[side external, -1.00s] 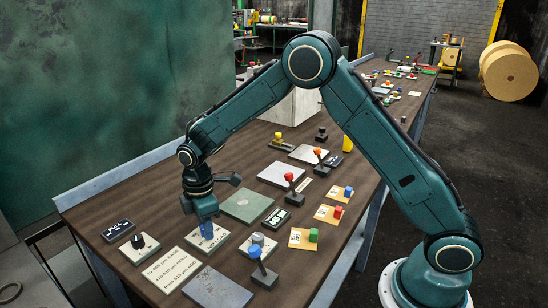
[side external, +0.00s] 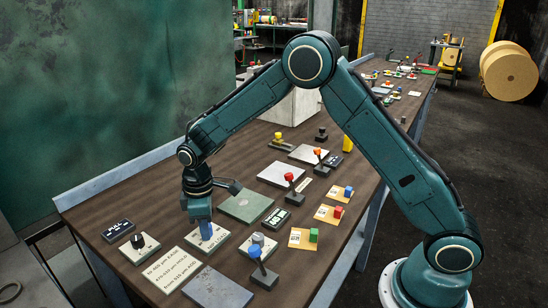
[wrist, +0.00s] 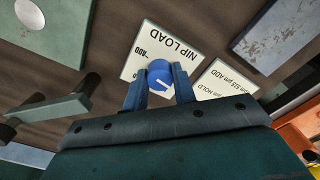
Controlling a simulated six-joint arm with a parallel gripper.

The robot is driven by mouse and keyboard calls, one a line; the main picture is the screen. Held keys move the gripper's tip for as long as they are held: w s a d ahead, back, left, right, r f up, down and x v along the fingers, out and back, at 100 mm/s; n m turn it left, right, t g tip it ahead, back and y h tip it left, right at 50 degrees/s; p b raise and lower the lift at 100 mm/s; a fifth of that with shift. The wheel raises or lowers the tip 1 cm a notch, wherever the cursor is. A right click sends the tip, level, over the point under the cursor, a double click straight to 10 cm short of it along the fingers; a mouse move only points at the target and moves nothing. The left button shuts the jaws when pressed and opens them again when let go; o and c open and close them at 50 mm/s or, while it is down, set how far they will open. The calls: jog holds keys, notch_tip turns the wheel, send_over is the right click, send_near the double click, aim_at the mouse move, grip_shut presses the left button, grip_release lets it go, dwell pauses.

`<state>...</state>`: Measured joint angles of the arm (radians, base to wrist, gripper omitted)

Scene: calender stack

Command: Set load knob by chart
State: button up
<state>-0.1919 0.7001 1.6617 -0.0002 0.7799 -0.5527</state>
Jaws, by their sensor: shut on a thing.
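The load knob (wrist: 157,76) is a round blue knob with a white pointer line. It sits on a white plate (wrist: 187,42) lettered NIP LOAD, with ADD legible beside the knob. My gripper (wrist: 159,85) is shut on the knob, one blue finger on each side. In the side view my gripper (side external: 206,234) points straight down over the plate (side external: 221,240) and hides most of the knob. The chart (side external: 171,269) is a cream card with printed lines, left of the plate. In the wrist view the chart (wrist: 225,80) is partly cut off; HOLD and ADD lines show.
A black knob on a plate (side external: 137,247) and a dark display (side external: 117,229) stand at left. A grey knob (side external: 257,239) and a blue-topped lever (side external: 259,266) stand close at right. A grey slab (side external: 217,290) lies in front, a green plate (side external: 247,207) behind.

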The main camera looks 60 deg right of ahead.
jog(key=m, duration=0.4)
jog(key=shift+m, duration=0.4)
jog(key=m, duration=0.4)
jog(key=shift+m, duration=0.3)
jog(key=o, duration=1)
jog(key=shift+r, duration=0.1)
notch_tip(320, 180, up, 14)
jog(key=shift+f, duration=0.15)
